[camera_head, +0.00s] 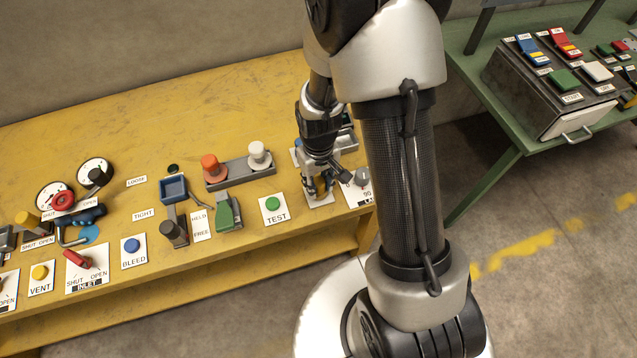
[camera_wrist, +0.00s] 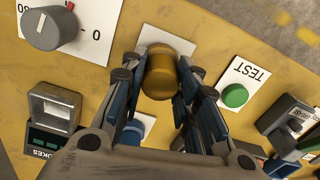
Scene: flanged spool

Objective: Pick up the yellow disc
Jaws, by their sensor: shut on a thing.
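The yellow disc (camera_wrist: 166,72) is a dull gold, rounded piece between my fingers in the wrist view, over a white plate (camera_wrist: 165,38) on the yellow bench. Whether it touches the plate is unclear. My gripper (camera_wrist: 164,85) is shut on it, one finger at each side. In the head view my gripper (camera_head: 318,188) points down at the bench's right end, right of the green TEST button (camera_head: 273,204); the disc is mostly hidden there by the fingers.
The TEST button also shows in the wrist view (camera_wrist: 234,96). A grey dial (camera_wrist: 53,28) stands on the other side. A blue round piece (camera_wrist: 132,132) sits nearer the wrist, partly covered by my gripper. An orange knob (camera_head: 211,165) and a white knob (camera_head: 258,153) stand behind.

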